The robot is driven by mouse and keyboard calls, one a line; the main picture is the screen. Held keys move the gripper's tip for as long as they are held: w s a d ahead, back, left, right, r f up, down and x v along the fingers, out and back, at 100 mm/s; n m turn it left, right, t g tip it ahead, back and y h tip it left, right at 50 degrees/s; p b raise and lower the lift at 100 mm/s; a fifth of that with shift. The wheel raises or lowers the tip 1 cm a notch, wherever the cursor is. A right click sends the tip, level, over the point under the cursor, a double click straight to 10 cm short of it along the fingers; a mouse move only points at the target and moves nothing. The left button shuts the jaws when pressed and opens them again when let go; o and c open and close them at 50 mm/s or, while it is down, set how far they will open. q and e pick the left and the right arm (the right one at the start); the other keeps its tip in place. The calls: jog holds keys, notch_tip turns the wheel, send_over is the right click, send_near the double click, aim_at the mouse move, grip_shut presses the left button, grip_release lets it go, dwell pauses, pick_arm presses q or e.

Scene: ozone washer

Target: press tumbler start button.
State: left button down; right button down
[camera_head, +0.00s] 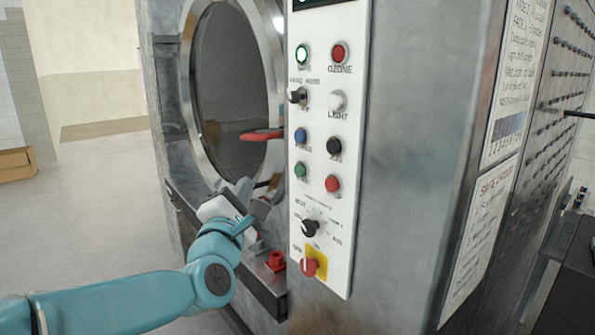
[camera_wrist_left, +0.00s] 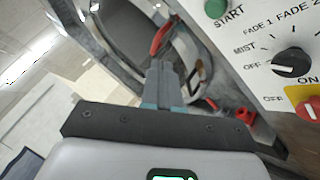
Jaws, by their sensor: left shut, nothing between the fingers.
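The control panel (camera_head: 322,130) is a white upright strip on the grey metal machine. The green start button (camera_head: 300,170) is in its lower left part, left of a red button (camera_head: 332,183). In the left wrist view the green button (camera_wrist_left: 215,8) shows at the top edge with the label START below it. My left gripper (camera_head: 274,184) is shut and empty, just left of the panel and slightly below the green button. In the left wrist view the closed fingers (camera_wrist_left: 165,68) point up, left of the button and apart from it. My right gripper is not in view.
A round door (camera_head: 230,80) with a red handle (camera_head: 262,135) is left of the panel. A mist dial (camera_head: 310,228) and a red switch on yellow (camera_head: 310,265) sit below the button. A red fitting (camera_head: 275,261) is low beside the panel. Open floor lies left.

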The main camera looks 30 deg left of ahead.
aim_at(300, 170)
pick_arm(q)
jog(key=w+d+p, duration=0.3)
jog(key=w, duration=0.5)
jog(key=shift+d+p, duration=0.25)
jog(key=shift+p, duration=0.1)
jog(key=shift+w, duration=0.15)
jog(key=shift+f, duration=0.1)
dwell(1.5)
jog(key=shift+w+d+b, duration=0.2)
jog(key=shift+w+b, duration=0.2)
jog(key=shift+s, duration=0.1)
